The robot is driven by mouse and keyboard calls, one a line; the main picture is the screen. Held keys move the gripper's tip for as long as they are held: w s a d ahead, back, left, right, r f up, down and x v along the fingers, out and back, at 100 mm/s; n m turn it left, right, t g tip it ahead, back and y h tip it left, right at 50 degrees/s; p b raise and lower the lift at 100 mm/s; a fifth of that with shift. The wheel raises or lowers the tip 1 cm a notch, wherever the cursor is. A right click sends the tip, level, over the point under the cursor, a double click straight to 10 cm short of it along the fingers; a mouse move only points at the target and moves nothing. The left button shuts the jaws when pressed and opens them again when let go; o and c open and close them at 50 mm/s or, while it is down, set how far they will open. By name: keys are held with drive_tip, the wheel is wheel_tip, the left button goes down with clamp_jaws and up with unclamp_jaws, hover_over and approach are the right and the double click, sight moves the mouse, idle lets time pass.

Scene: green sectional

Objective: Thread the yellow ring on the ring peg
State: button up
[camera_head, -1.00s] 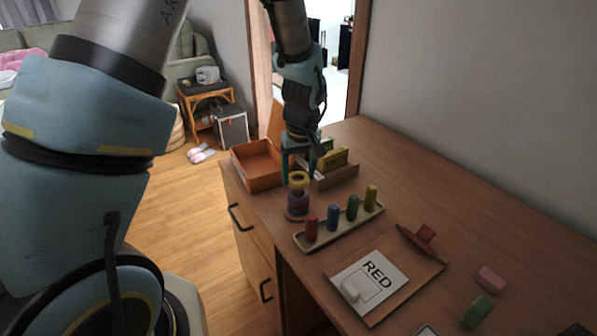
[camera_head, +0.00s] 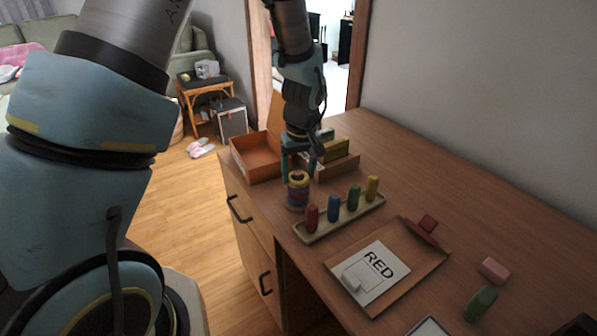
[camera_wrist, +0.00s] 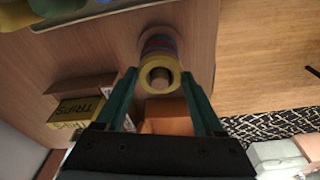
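The yellow ring (camera_head: 298,177) is at the top of the ring peg stack near the desk's left edge. In the wrist view the yellow ring (camera_wrist: 160,73) encircles the pale round peg top (camera_wrist: 160,74). Blue, red and purple rings (camera_head: 297,191) are below it; I cannot tell whether the yellow ring touches them. The round base (camera_head: 294,207) stands on the desk. My gripper (camera_wrist: 160,78) has its green fingers spread, one on each side of the yellow ring, with visible gaps. It is open and just above the stack in the head view (camera_head: 298,170).
A peg tray (camera_head: 340,218) with several coloured pegs is close in front. An orange-brown open box (camera_head: 256,158) is behind left, and a cardboard holder with yellow boxes (camera_head: 337,165) behind right. A tray with a RED card (camera_head: 375,268) lies nearer.

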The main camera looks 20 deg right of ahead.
drive_tip(key=o, duration=0.4)
drive_tip(key=shift+o, duration=0.2)
wheel_tip(320, 180, up, 11)
drive_tip(key=s+b, duration=0.1)
drive_tip(key=shift+s+f+b, duration=0.15)
drive_tip(key=shift+s+b, duration=0.15)
drive_tip(key=shift+b, duration=0.05)
drive_tip(key=s+a+f, duration=0.1)
drive_tip(key=s+a, duration=0.1)
drive_tip(key=a, duration=2.8)
